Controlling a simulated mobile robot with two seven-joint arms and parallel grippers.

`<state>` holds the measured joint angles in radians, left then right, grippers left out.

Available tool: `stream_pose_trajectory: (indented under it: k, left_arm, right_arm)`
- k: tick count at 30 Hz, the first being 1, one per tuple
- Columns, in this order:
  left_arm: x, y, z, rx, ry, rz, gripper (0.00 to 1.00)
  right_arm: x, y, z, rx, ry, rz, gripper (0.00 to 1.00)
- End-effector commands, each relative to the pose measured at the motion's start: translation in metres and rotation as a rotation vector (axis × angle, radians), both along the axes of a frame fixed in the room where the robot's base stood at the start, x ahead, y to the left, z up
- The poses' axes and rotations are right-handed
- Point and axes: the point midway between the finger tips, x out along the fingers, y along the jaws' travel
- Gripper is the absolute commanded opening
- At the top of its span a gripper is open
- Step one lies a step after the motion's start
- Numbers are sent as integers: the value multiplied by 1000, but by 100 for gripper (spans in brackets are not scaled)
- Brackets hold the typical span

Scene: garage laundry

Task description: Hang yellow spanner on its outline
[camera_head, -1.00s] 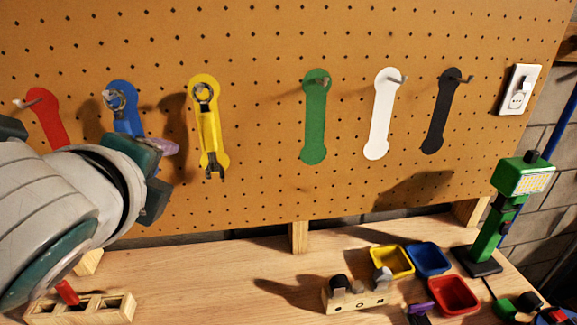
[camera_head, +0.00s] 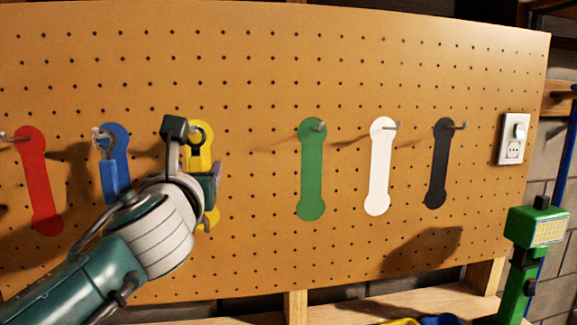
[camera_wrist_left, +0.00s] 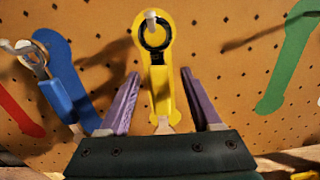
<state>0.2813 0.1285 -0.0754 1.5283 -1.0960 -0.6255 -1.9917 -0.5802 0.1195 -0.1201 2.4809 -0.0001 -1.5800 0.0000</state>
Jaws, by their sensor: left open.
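The yellow spanner (camera_wrist_left: 161,90) hangs by its dark ring on a peg, over the yellow outline (camera_head: 206,132) on the pegboard. It also shows in the head view (camera_head: 200,160), where my arm partly covers its lower part. My left gripper (camera_head: 194,150) is at the spanner. In the left wrist view my left gripper (camera_wrist_left: 160,75) is open, with one purple finger on each side of the spanner's handle. Neither finger clearly touches it. My right gripper is not in view.
The blue spanner (camera_head: 110,174) hangs to the left on its own peg. Red (camera_head: 38,185), green (camera_head: 311,175), white (camera_head: 379,170) and black (camera_head: 438,170) outlines have bare pegs. The board between yellow and green is clear.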

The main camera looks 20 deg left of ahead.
Motion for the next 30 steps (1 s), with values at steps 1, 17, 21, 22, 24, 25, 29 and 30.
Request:
stream_pose_trajectory:
  k: [1,17,21,22,24,25,29,30]
  left_arm:
    - [5,3,0,1,-1,1,65]
    - [13,8,0,-2,0,0,54]
    - [13,7,0,-2,0,0,38]
    - [13,7,0,-2,0,0,35]
    - [13,7,0,-2,0,0,27]
    - [13,7,0,-2,0,0,23]
    - [13,7,0,-2,0,0,9]
    - [13,7,0,-2,0,0,4]
  right_arm:
    - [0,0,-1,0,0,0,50]
    - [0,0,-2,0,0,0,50]
    - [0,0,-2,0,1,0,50]
    - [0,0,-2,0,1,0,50]
    - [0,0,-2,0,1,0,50]
    - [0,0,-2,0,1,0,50]
    - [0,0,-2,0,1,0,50]
    - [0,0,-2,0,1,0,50]
